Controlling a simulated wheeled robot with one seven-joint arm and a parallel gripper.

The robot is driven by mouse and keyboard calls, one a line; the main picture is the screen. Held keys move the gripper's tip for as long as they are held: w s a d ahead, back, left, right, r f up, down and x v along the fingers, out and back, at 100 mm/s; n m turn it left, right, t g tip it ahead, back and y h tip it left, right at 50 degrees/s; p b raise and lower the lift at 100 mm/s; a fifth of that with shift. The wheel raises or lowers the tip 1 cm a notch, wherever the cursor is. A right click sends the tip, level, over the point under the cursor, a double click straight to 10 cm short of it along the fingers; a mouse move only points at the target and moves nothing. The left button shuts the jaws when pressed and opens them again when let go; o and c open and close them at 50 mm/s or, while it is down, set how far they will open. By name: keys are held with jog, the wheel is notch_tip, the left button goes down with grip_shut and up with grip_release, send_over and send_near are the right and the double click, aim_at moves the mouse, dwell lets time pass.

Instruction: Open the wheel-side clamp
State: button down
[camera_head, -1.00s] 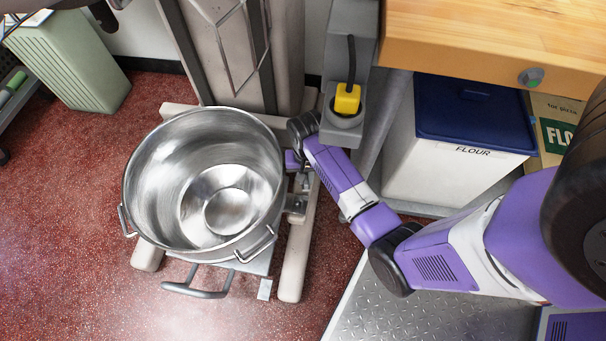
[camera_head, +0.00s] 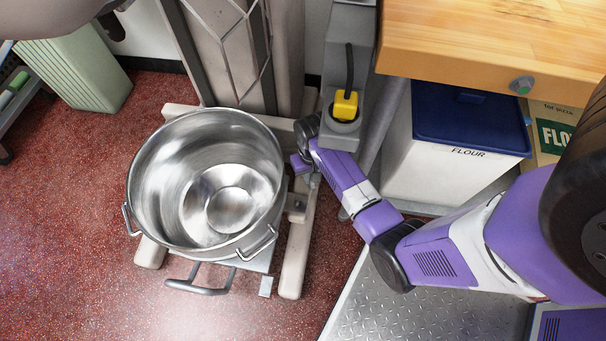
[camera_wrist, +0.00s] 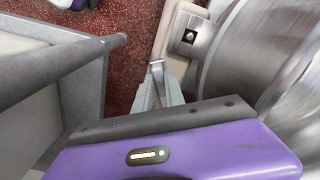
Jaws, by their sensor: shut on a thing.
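The steel mixing bowl (camera_head: 160,185) sits in the pale mixer base, and its curved wall also shows in the wrist view (camera_wrist: 285,50). The wheel-side clamp is small and mostly hidden by my gripper, to the right of the bowl; a metal fitting (camera_head: 296,207) shows on the base leg there. My gripper (camera_head: 311,182) points down beside the bowl's right side, over that leg. In the wrist view my gripper (camera_wrist: 157,72) has its fingertips close together on a small metal piece, apparently the clamp's lever. How far the clamp is open is unclear.
A grey column with a yellow block (camera_head: 345,105) stands close behind my wrist. A blue-lidded flour bin (camera_head: 450,165) is to the right, under the wooden worktop (camera_head: 480,35). The red floor (camera_head: 75,230) left of the bowl is clear.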

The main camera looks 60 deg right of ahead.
jog(key=shift+s+d+n, duration=0.3)
jog(key=shift+n, duration=0.5)
jog(key=shift+s+d+n+p, duration=0.1)
jog(key=shift+d+n+p, duration=0.15)
jog(key=shift+n+p, duration=0.25)
jog(key=shift+s+d+n+p, duration=0.1)
jog(key=shift+d+n+p, duration=0.15)
jog(key=shift+n, duration=0.45)
jog(key=n, duration=0.1)
jog(key=d+n, duration=0.1)
jog(key=shift+s+n+p, duration=0.15)
jog(key=shift+n+p, duration=0.15)
jog(key=shift+p, duration=0.1)
